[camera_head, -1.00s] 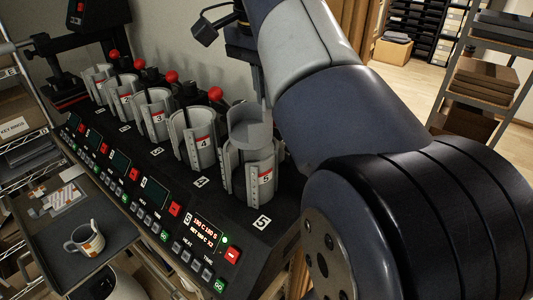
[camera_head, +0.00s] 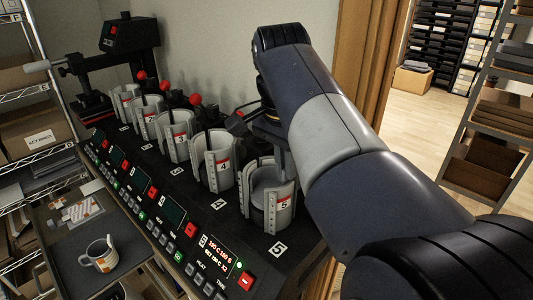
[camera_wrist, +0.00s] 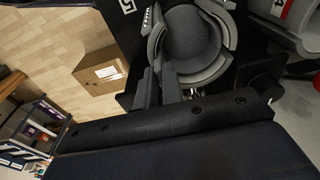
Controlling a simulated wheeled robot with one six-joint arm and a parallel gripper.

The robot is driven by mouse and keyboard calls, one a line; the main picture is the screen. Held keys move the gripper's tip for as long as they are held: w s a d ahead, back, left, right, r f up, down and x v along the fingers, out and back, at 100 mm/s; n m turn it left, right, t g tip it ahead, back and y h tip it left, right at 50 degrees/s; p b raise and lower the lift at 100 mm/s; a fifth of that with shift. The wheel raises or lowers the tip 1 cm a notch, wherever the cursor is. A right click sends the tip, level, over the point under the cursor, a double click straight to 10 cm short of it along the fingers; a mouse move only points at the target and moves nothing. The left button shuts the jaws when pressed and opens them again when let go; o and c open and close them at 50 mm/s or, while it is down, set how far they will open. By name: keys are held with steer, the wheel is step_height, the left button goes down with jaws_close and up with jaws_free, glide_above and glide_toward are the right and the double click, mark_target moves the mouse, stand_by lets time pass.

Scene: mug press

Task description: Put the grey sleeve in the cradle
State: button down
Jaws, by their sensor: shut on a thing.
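The grey sleeve (camera_head: 270,180) is a short cylinder inside the cradle marked 5 (camera_head: 283,213), its top edge about level with or below the cradle's curved walls. The wrist view looks down on the sleeve (camera_wrist: 193,40), ringed by the pale walls of the cradle (camera_wrist: 222,68). My gripper (camera_wrist: 158,85) is shut on the sleeve's near edge, with its dark fingers close together there. In the head view the fingers are mostly hidden behind the cradle and my arm. The sleeve's underside is hidden, so I cannot tell whether it touches the bottom.
Cradle 4 (camera_head: 215,170) and several more with red-knobbed levers (camera_head: 195,100) stand in a row to the left. A control panel (camera_head: 215,255) runs along the front. A mug (camera_head: 100,255) stands on a tray (camera_head: 125,250). A cardboard box (camera_wrist: 101,72) is on the floor.

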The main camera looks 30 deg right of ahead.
steer(key=shift+f, duration=0.2)
steer(key=c, duration=1.5)
jaws_free()
steer(key=shift+c, duration=0.2)
step_height(320, 180, up, 12)
steer(key=a+p, duration=0.1)
steer(key=p, duration=0.1)
steer(key=shift+s+a+r, duration=0.15)
steer(key=shift+s, duration=0.1)
